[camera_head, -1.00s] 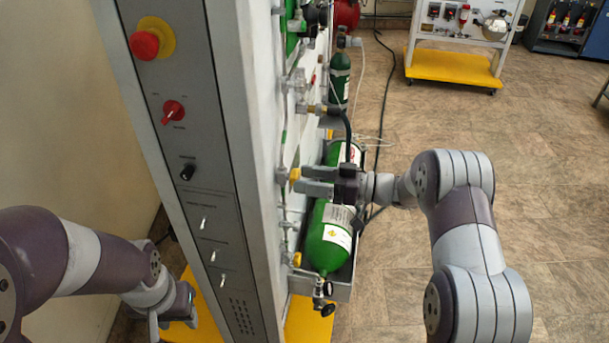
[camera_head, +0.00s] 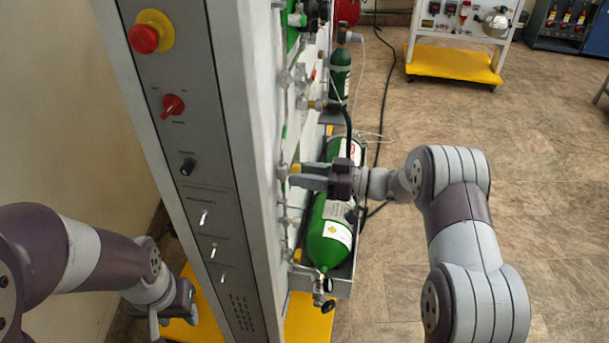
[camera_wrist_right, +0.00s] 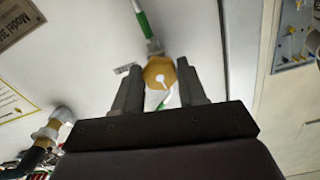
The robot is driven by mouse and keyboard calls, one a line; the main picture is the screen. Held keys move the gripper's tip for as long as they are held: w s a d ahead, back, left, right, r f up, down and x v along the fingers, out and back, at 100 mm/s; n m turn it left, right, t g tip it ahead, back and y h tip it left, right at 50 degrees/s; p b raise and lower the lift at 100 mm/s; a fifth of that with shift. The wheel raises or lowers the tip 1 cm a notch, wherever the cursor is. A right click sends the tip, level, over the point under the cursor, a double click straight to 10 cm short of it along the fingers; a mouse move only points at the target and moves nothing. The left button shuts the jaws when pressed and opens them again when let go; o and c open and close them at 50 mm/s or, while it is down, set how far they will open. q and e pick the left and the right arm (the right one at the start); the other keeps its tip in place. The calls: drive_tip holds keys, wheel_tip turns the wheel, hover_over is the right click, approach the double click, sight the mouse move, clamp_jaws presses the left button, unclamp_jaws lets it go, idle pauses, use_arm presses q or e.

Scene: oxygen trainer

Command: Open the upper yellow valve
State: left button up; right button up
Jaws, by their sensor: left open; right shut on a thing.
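The upper yellow valve (camera_head: 295,169) is on the side panel of the trainer, at the tips of my right gripper (camera_head: 298,176). In the right wrist view the yellow valve knob (camera_wrist_right: 158,71) with a white pointer mark sits between the two fingers of the right gripper (camera_wrist_right: 160,82), which is shut on it. Its sides are partly hidden by the fingers. A lower yellow valve (camera_head: 297,256) is further down the same panel. My left gripper (camera_head: 180,318) is low at the left of the trainer, open and apart from the valves.
The trainer's front panel (camera_head: 195,190) has a red emergency button (camera_head: 143,38), a red rotary switch and several toggles. A green cylinder (camera_head: 328,235) lies in a grey cradle just below my right gripper. A hose and black cable run close by.

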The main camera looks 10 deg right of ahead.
drive_tip(key=shift+n+b, duration=17.4)
drive_tip(key=shift+b, duration=1.5)
drive_tip(key=o, duration=1.1)
drive_tip(key=shift+c, duration=0.2)
